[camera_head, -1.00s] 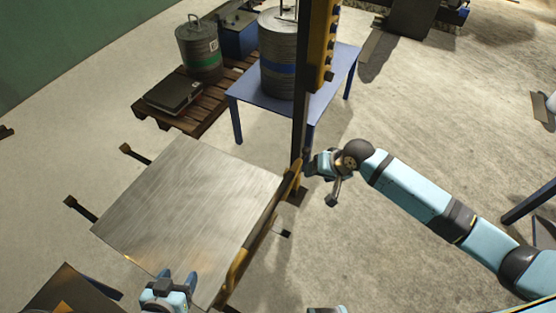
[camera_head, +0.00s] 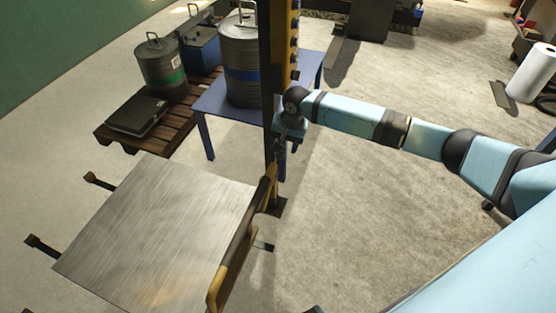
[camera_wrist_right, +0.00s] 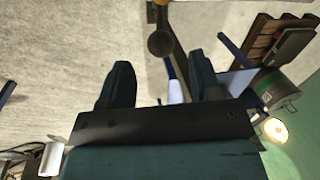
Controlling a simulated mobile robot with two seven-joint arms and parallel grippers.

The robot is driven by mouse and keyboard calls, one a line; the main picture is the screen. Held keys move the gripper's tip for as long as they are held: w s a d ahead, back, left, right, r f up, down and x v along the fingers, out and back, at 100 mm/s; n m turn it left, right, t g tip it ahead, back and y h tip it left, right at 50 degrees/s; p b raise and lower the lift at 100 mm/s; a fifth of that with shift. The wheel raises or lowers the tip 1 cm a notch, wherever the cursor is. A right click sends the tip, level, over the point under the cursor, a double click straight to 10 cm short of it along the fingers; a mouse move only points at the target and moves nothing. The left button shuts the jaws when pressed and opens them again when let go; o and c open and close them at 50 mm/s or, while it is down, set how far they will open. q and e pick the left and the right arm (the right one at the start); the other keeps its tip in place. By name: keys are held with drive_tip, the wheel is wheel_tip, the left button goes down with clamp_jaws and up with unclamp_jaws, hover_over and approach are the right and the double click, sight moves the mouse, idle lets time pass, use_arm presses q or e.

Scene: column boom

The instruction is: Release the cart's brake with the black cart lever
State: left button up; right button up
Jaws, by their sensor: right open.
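The cart has a brushed metal deck (camera_head: 160,235) with a yellow rail (camera_head: 235,250) along its right side and a dark upright column (camera_head: 270,120) behind it. My right gripper (camera_head: 281,148) is beside the column, above the rail's far end. In the right wrist view the right gripper (camera_wrist_right: 160,60) is open, its two dark fingers apart. A dark bar with a round end (camera_wrist_right: 160,43) shows beyond the fingers; I cannot tell whether it is the black cart lever. No lever is clearly recognisable in the head view. My left gripper is out of view.
A blue table (camera_head: 225,105) bearing a ribbed drum (camera_head: 238,65) stands behind the column. A wooden pallet (camera_head: 165,130) with a canister (camera_head: 162,70) and dark case (camera_head: 138,115) is at left. Dark feet (camera_head: 100,182) stick out from the deck's left. Floor (camera_head: 370,220) at right is clear.

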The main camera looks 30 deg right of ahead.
sight(279, 158)
drive_tip(key=f, duration=0.5)
drive_tip(key=a+f+b, duration=0.1)
drive_tip(key=f, duration=0.1)
drive_tip(key=shift+w+f, duration=0.15)
drive_tip(key=shift+w, duration=0.25)
clamp_jaws()
